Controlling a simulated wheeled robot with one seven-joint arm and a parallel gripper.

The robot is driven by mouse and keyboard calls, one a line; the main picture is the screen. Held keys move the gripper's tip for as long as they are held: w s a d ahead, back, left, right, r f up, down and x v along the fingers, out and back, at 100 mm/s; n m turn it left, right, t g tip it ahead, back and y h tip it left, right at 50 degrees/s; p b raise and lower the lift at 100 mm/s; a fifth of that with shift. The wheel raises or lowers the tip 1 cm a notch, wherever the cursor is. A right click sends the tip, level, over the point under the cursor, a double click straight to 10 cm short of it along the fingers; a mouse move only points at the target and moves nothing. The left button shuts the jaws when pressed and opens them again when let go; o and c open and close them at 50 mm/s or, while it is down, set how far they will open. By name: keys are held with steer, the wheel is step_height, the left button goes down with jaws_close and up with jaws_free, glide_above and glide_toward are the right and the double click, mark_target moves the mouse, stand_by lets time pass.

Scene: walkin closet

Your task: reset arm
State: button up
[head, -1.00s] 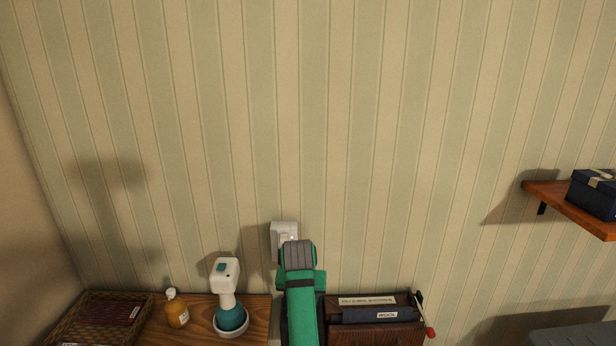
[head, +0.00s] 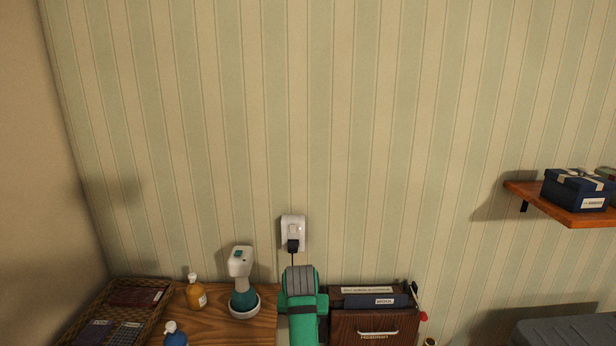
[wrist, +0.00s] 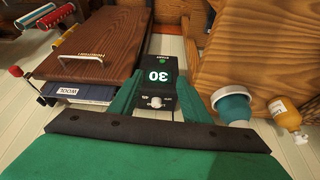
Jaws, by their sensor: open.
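My gripper (wrist: 160,88) shows in the wrist view with its two green fingers apart. A black box (wrist: 158,62) with a lit "30" display, a green light and a knob lies between and beyond the fingers. I cannot tell whether they touch it. In the head view my green arm (head: 302,303) rises at the bottom centre, below a white wall outlet (head: 293,228) with a black plug (head: 293,246) and cord. The fingertips are hidden there.
A wooden file box (head: 372,326) stands right of my arm. To the left are a white-and-teal handheld device (head: 241,263), an amber bottle (head: 195,295), a blue bottle (head: 175,337) and a wicker tray (head: 82,312). A shelf (head: 560,207) holds a navy box (head: 577,190). The wall above is clear.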

steer(key=s+a+f+t, duration=0.1)
steer(key=s+f+t, duration=0.1)
steer(key=s+f, duration=0.7)
steer(key=s+a+f+t, duration=0.1)
steer(key=s+f, duration=0.4)
steer(key=f, duration=0.8)
steer(key=s+f+t+y, duration=0.1)
steer(key=s+f+t, duration=0.15)
steer(key=s, duration=0.65)
steer(key=s+d+r+t, duration=0.2)
steer(key=s+r, duration=0.1)
steer(key=s, duration=1.5)
steer(key=s+r+n+t, duration=0.1)
steer(key=s+r+t, duration=0.2)
steer(key=s+r, duration=1.2)
steer(key=shift+d+r+h, duration=0.3)
steer(key=shift+d+r, duration=0.15)
steer(key=shift+r, duration=0.15)
